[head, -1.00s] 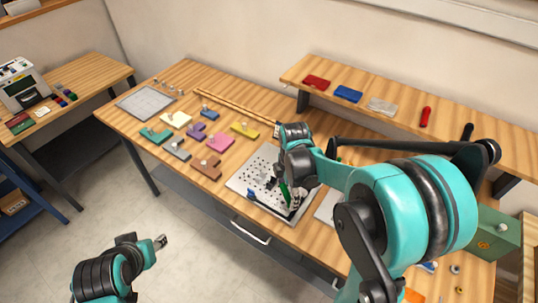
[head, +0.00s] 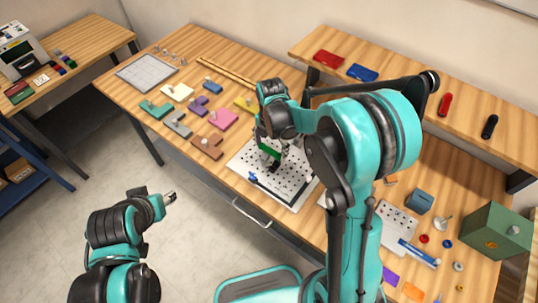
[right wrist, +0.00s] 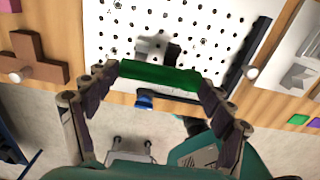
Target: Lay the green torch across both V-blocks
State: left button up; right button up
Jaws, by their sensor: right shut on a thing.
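The green torch (head: 269,151) is in my right gripper (head: 266,140), above the white perforated plate (head: 245,163). In the right wrist view the torch (right wrist: 160,77) spans the picture crosswise between the two fingers, roughly level. A grey and dark block (right wrist: 157,48), seemingly a V-block, shows just beyond the torch and is partly hidden by it. A dark block shape (head: 274,166) shows below the torch in the head view. I cannot make out two separate V-blocks. My left gripper (head: 170,197) is over the floor, away from the table; its jaws are too small to read.
A dark bar (right wrist: 250,62) lies along the plate's edge, and a small blue part (right wrist: 144,102) sits at its front. Coloured shape pieces, such as the brown one (head: 207,147), lie left of the plate. A green box (head: 496,232) stands at the right.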

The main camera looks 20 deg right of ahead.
jog(key=shift+w+a+f, duration=0.2)
jog(key=shift+a+f, duration=0.05)
jog(key=shift+f, duration=0.2)
jog(key=shift+f+b, duration=0.55)
jog(key=shift+f, duration=1.2)
jog(key=shift+f+b, duration=0.6)
jog(key=shift+f, duration=0.05)
jog(key=o, duration=1.1)
jog(key=shift+r, duration=0.1)
